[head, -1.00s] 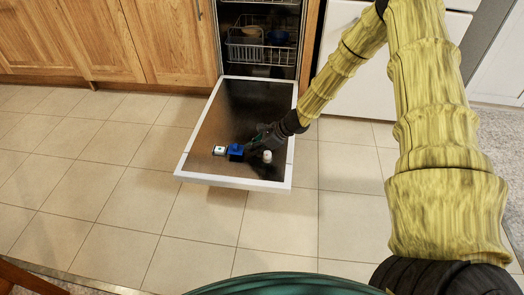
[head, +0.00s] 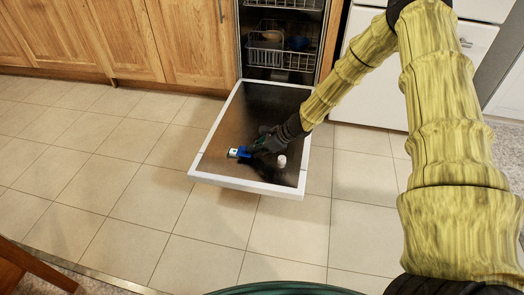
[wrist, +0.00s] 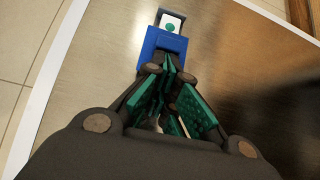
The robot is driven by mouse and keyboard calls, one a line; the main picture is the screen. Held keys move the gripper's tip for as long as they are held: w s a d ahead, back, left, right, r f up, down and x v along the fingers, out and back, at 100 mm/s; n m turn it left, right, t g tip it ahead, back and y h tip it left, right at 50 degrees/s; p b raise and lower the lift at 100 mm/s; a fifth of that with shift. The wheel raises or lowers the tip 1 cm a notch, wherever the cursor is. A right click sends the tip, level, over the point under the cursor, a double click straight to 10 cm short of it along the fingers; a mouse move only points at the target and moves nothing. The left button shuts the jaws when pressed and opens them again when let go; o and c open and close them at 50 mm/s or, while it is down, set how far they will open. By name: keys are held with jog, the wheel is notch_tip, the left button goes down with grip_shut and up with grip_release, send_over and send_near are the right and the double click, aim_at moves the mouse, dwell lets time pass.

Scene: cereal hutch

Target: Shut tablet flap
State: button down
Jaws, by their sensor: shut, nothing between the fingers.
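The blue flap (head: 243,152) sits on the inner face of the open dishwasher door. In the wrist view the flap (wrist: 161,45) lies just ahead of my fingertips. A white tablet with a green dot (wrist: 170,24) shows beyond it, inside a dark grey frame (wrist: 158,13). The flap lies beside the tablet and leaves much of it uncovered; I cannot tell whether it overlaps the near edge. My gripper (head: 255,149) is low over the door, shut and empty. Its fingertips (wrist: 169,64) are at the flap's near edge, seemingly touching it.
The dishwasher door (head: 215,177) is folded down with a white rim. A white cap (head: 281,161) stands on it, right of my gripper. Wire racks (head: 268,57) are inside the machine. Tiled floor (head: 110,205) is clear on the left; a wooden piece (head: 38,266) is at bottom left.

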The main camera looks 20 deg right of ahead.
jog(key=shift+w+a, duration=0.25)
jog(key=shift+a, duration=0.1)
